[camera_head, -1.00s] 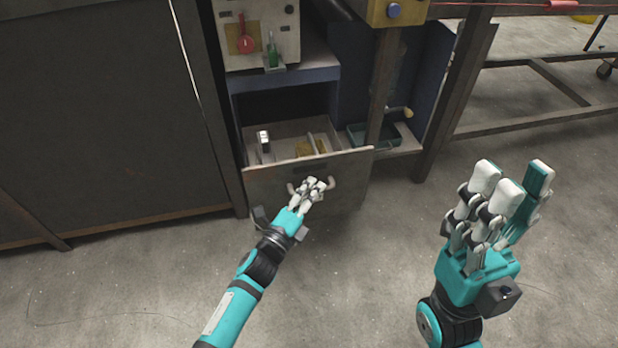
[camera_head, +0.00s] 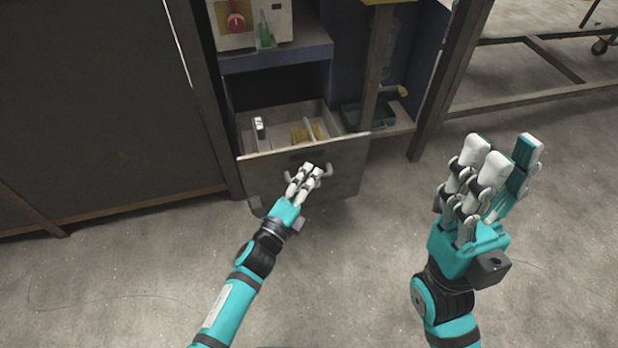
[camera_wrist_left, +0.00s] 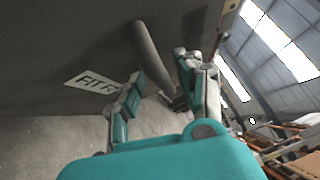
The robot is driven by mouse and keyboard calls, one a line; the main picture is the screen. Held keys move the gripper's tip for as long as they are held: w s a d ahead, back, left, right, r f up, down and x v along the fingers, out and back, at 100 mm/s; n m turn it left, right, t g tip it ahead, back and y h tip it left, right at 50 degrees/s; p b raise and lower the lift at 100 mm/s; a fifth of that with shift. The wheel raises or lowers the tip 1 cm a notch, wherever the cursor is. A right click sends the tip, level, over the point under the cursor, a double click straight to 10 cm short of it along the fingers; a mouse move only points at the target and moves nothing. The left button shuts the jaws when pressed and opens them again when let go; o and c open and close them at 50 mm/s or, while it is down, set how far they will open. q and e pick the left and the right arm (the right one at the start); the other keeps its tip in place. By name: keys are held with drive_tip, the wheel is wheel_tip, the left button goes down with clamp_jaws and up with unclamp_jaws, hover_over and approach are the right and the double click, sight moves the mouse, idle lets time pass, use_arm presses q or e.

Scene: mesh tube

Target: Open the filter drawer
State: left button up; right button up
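The filter drawer (camera_head: 345,165) is pulled out of the cabinet, and its inside is visible from above. My left gripper (camera_head: 305,178) is at the handle (camera_head: 328,171) on the drawer front. In the left wrist view, the grey handle bar (camera_wrist_left: 153,58) runs between the spread fingers of my left gripper (camera_wrist_left: 162,82). The fingers look open; whether one touches the bar is unclear. A partly hidden label (camera_wrist_left: 92,83) is on the drawer front. My right gripper (camera_head: 497,165) is open and empty, away from the drawer.
A white item (camera_head: 259,128) and yellowish pieces (camera_head: 305,132) lie in the drawer. A machine with a red knob (camera_head: 235,22) stands above. A green tray (camera_head: 355,117) sits on the shelf to the right. The concrete floor (camera_head: 330,270) in front is clear.

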use_arm(q)
drive_tip(key=shift+r, duration=0.15)
drive_tip(key=shift+s, duration=0.1)
drive_tip(key=v, duration=1.1)
drive_tip(key=shift+s+a, duration=0.2)
drive_tip(key=shift+s, duration=0.15)
